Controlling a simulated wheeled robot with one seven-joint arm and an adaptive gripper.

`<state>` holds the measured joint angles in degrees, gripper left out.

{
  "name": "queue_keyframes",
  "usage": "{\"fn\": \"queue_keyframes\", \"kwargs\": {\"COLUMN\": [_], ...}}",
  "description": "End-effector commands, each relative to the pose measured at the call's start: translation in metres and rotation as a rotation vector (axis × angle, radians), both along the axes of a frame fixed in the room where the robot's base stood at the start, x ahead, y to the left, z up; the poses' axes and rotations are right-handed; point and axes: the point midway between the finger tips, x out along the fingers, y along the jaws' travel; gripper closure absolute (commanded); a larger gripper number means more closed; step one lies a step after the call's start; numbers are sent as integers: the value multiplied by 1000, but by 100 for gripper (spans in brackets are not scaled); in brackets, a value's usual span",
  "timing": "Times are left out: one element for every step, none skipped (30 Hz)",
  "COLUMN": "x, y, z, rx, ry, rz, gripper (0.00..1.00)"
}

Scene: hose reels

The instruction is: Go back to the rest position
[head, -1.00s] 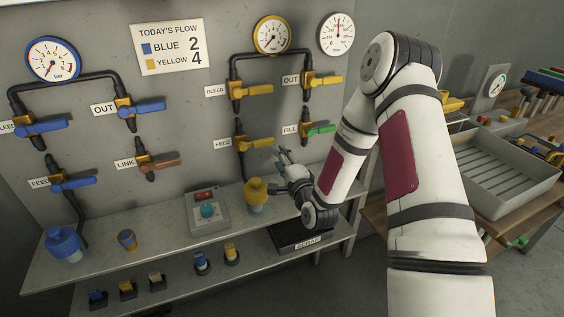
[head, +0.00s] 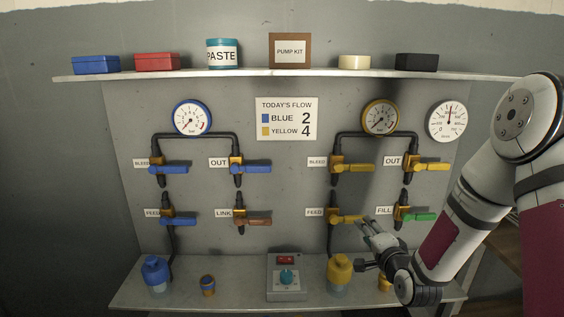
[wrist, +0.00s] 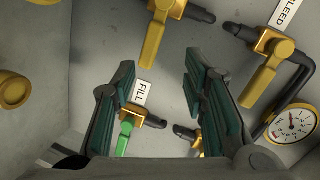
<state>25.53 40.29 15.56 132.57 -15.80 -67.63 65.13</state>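My gripper (head: 372,234) is in front of the right end of the panel, near the yellow FEED valve (head: 348,218) and the green-handled FILL valve (head: 418,216). In the wrist view my gripper (wrist: 165,95) has its two green-padded fingers wide apart with nothing between them but the panel behind. The FILL valve shows beyond the fingers in the wrist view (wrist: 126,138). I cannot tell the exact gap to the panel. My arm comes in from the right side.
An upper shelf (head: 250,74) carries boxes and a PASTE tin (head: 222,54). Free room lies left of the panel.

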Motion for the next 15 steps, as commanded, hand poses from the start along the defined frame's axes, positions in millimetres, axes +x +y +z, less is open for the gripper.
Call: {"fn": "queue_keyframes", "kwargs": {"x": [-3,-6,-10,-14,-18,-24,-29,-35,-44,-51,-58,-68,-76,-85,-97], "y": [4,6,8,10,11,12,13,14,15,16,16,18,18,18,20], "z": [17,23,31,37,43,51,58,64,72,78,84,93,99,105,113], "rx": [-74,-119,-176,-219,-261,-313,-353,-392,-441,-476,-510,-556,-587,-618,-656], "ry": [29,54,88,113,138,171,194,219,250,275,300,330,353,377,408], "rz": [20,32,47,59,69,83,95,105,120,130,141,157,168,180,197], "gripper": [60,60,60,60,60,60,60,60,60,60,60,60,60,60,60]}}
